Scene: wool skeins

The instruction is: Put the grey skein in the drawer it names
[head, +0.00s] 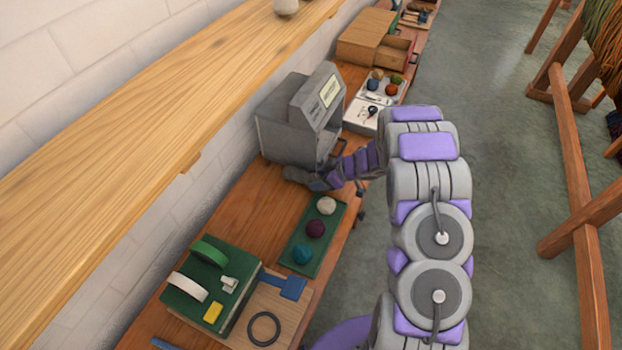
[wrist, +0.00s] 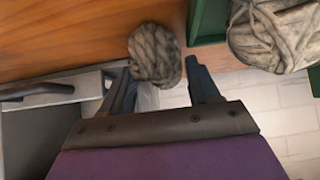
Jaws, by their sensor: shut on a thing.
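The grey skein (wrist: 155,55) is a small ribbed, twisted bundle at the fingertips of my gripper (wrist: 162,82) in the wrist view. The fingers are shut on it, one on each side. In the head view my gripper (head: 310,179) is low over the wooden bench, at the front of a grey drawer cabinet (head: 285,125); the skein is hard to make out there. The cabinet carries pale labels (head: 330,90) too small to read. In the wrist view a pale grey drawer front (wrist: 75,88) with a dark handle (wrist: 38,89) is to the left of the skein.
A green box (head: 190,305) with tapes stands nearer. A wooden drawer box (head: 368,40) stands farther back. A wooden shelf (head: 150,140) overhangs the bench.

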